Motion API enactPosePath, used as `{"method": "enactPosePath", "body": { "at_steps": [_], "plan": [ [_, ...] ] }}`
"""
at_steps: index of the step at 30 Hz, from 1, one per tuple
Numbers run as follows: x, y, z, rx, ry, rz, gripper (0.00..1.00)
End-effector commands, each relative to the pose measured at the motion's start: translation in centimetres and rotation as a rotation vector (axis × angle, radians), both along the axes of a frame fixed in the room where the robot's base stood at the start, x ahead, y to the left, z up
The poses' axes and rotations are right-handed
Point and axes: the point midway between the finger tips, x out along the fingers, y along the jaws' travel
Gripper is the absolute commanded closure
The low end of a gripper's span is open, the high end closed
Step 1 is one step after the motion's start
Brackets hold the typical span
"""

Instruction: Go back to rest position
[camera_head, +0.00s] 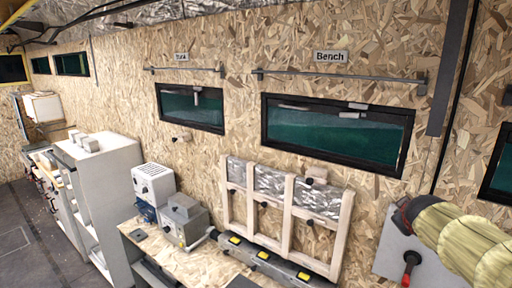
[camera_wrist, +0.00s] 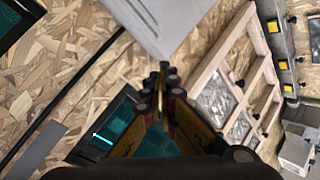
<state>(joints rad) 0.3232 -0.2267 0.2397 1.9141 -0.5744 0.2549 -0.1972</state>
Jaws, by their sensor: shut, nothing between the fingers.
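My gripper (camera_wrist: 163,78) shows in the wrist view with its dark fingertips together and nothing between them. It points toward the chipboard wall (camera_wrist: 70,65). A pale grey panel (camera_wrist: 165,20) lies beyond the fingertips in that view. My gripper does not show in the head view. No part of my arm can be made out for certain there.
In the head view, a wooden frame with silver foil panels (camera_head: 285,212) leans on the wall above a workbench (camera_head: 150,242). Grey machines (camera_head: 184,220) and a white box (camera_head: 153,184) stand there. A white cabinet (camera_head: 105,190) is left. A ribbed yellow hose (camera_head: 465,240) is at right.

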Motion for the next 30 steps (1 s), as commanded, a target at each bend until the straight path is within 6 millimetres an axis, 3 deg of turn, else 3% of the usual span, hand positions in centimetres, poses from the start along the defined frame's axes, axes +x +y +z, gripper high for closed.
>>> {"method": "enactPosePath", "body": {
  "at_steps": [1,3,8,18,23,30],
  "plan": [
    [-2.4,1.1,-2.9,0.066,0.035,-0.048,1.00],
    [-5.8,2.7,-6.2,0.160,0.087,-0.114,1.00],
    [-13.3,7.3,-13.1,0.352,0.199,-0.235,1.00],
    [-28.2,18.9,-26.7,0.651,0.393,-0.308,1.00],
    [-30.6,21.8,-29.9,0.680,0.364,-0.232,1.00],
    [-31.0,23.0,-30.7,0.672,0.322,-0.165,1.00]
  ]
}}
